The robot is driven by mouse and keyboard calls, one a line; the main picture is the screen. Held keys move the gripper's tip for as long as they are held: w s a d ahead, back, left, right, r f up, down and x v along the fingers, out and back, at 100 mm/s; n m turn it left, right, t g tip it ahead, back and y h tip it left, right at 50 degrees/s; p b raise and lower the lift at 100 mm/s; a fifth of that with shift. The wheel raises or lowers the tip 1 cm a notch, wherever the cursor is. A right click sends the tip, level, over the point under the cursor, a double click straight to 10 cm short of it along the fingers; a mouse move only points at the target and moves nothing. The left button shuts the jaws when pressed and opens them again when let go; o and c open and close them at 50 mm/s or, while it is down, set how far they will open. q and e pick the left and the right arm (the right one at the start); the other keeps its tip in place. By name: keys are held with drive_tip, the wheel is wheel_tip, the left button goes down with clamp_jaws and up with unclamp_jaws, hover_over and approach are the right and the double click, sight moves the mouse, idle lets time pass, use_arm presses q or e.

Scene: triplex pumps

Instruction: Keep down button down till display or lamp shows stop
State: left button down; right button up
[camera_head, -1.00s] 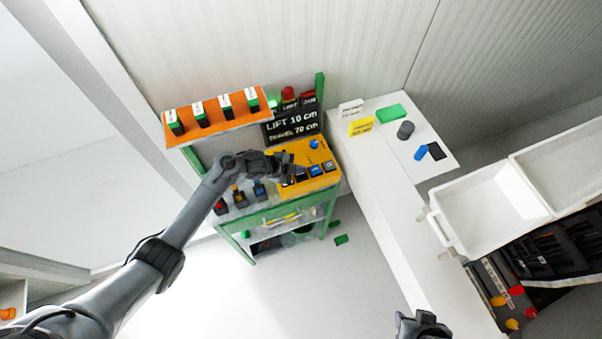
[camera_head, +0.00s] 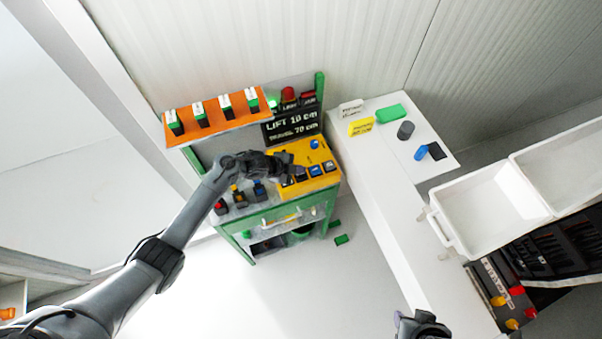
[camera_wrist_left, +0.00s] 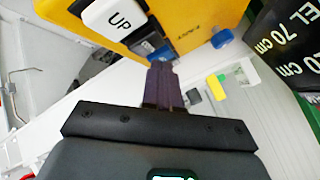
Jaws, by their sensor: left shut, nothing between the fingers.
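A yellow control box (camera_head: 322,155) stands on the green-framed bench, with several buttons and a blue knob (camera_head: 314,144). The left wrist view shows a white UP button (camera_wrist_left: 114,18) and a dark and blue button (camera_wrist_left: 150,46) beside it. My left gripper (camera_head: 298,171) is shut and empty at the box's button row. In the left wrist view its fingertips (camera_wrist_left: 160,80) overlap the edge of the dark button; contact and pressing cannot be told. The black display (camera_head: 291,127) reads LIFT 10 cm and TRAVEL 70 cm. Lamps (camera_head: 289,95) stand above it. My right gripper (camera_head: 422,324) is only partly visible.
An orange shelf (camera_head: 218,132) with several labelled green and black blocks stands above the bench. A white table (camera_head: 385,205) to the right holds a green block, a grey cylinder and small cards. White bins (camera_head: 495,205) stand farther right.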

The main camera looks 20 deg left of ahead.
use_arm(q)
drive_tip(key=shift+f, duration=0.15)
idle(0.3)
drive_tip(key=shift+f+b, duration=0.3)
drive_tip(key=shift+b, duration=0.05)
drive_tip(key=shift+f, duration=0.1)
idle(0.4)
